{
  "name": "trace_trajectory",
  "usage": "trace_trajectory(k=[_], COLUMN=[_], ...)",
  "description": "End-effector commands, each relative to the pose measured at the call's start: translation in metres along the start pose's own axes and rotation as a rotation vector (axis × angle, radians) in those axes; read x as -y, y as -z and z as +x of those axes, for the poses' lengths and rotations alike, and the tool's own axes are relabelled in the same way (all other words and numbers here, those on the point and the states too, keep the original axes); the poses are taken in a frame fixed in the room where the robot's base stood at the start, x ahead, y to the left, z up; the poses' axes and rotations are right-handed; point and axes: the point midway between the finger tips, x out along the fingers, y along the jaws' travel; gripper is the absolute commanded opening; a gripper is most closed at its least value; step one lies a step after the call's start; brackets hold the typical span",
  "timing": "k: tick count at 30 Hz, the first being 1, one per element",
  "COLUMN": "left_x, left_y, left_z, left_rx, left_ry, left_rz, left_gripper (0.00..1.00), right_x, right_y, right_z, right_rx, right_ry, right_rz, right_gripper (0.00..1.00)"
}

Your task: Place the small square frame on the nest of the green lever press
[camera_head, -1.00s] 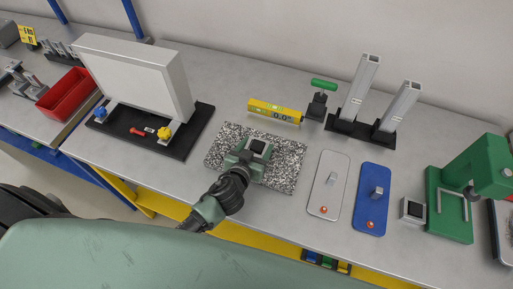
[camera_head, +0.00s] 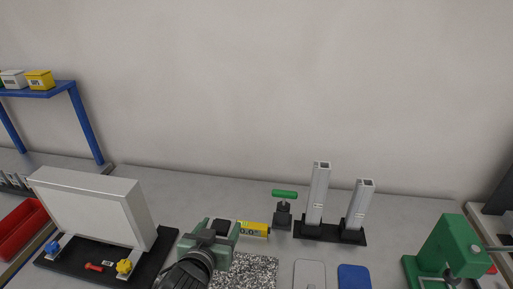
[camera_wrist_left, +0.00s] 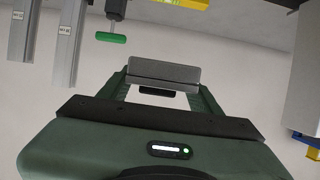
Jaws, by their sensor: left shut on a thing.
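My left gripper (camera_head: 222,227) is shut on a small grey square-looking piece with a dark centre, apparently the small square frame (camera_wrist_left: 163,72). In the left wrist view the piece shows edge-on between the fingertips. In the head view the gripper is above the speckled mat (camera_head: 245,272), in front of the yellow level (camera_head: 257,229), and the fingers partly cover the piece. The green lever press (camera_head: 450,250) stands far to the right, apart from the gripper. Its lower part is cut off by the picture edge, and I cannot make out its nest. My right gripper is not in view.
Two upright metal profiles (camera_head: 318,195) on a black base and a green-handled device (camera_head: 283,212) stand between gripper and press, towards the wall. A white panel (camera_head: 95,205) stands left. White (camera_head: 310,274) and blue (camera_head: 355,277) plates lie at the bottom edge.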

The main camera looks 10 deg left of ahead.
Motion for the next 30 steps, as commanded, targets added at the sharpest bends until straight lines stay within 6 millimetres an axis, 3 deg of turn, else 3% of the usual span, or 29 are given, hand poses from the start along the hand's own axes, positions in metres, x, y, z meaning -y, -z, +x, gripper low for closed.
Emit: trace_trajectory(k=[4,8,15,21,30], left_x=[0.008,0.020,0.032,0.034,0.034], left_y=[0.015,0.042,0.078,0.086,0.086], left_z=[0.003,0.000,-0.028,-0.040,-0.040], left_rx=[-0.014,-0.022,-0.015,-0.004,-0.001], left_ry=[0.016,0.035,0.035,0.032,0.030], left_rz=[-0.013,-0.031,-0.025,-0.014,-0.019], left_gripper=[0.09,0.09,0.09,0.09,0.09], right_x=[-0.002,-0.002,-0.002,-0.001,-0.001], right_y=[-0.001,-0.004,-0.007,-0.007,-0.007], right_z=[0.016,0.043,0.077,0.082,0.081], right_rx=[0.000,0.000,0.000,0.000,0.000], right_ry=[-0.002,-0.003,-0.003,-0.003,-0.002], right_rz=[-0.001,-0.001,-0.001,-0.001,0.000], right_gripper=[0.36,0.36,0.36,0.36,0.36])
